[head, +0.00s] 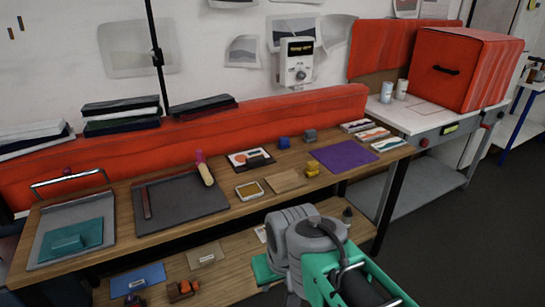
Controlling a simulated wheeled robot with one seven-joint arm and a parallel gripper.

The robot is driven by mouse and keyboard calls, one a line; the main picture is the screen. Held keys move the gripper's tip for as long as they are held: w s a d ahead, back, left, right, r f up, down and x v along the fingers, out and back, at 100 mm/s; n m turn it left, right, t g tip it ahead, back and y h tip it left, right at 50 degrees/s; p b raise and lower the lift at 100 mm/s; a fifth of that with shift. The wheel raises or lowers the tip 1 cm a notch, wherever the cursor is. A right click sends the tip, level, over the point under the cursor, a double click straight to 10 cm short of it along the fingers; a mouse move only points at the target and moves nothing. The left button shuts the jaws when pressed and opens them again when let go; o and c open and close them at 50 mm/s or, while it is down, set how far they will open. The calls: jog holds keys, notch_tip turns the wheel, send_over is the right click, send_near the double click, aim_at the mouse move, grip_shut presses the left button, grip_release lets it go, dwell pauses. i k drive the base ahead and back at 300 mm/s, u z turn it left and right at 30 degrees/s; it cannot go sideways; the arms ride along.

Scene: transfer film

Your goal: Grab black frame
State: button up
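Several flat, dark-edged panels that look like frames lie stacked on the red ledge at the back left: one stack (121,106) with black, white and green layers, and a dark one (203,105) to its right. A small picture with a black border (237,161) lies on the wooden table (225,215). I cannot tell which of these is the black frame. My green and grey arm rises from the bottom right in front of the table, apart from the stacks. Its gripper fingers do not show.
A dark grey tray (151,222) with a roller and a metal tray (47,262) with teal pieces stand on the table's left. A purple sheet (343,156) lies at right. A thin black pole (158,60) stands between the stacks. A red box (465,68) sits far right.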

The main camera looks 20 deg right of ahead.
aim_at(250, 155)
jog(key=z, duration=0.35)
jog(key=i, duration=0.7)
jog(key=u, duration=0.6)
jog(key=i, duration=0.45)
jog(key=u, duration=0.55)
